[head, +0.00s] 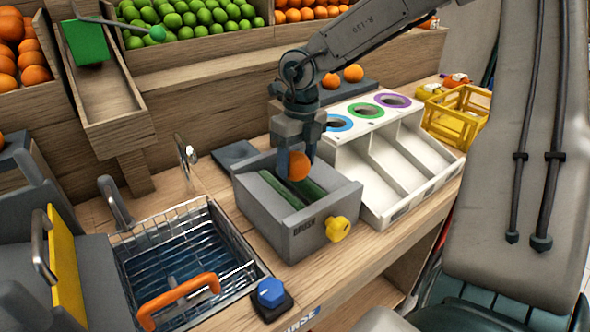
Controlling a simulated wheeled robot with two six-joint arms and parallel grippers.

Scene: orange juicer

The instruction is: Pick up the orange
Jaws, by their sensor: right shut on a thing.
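An orange (300,168) is held between the fingers of my right gripper (297,158), which points down. The gripper is shut on the fruit. The orange hangs over the opening of a grey box marked "BRUSH" (297,247), which has green rollers (283,190) inside. I cannot tell whether the orange touches the rollers. My left gripper is not in view.
A wire basket (231,240) with an orange handle sits in a sink on the left. A white sorter (405,186) with ringed holes stands right of the brush box. A yellow crate (462,112) stands at the far right. Fruit bins (197,48) line the back.

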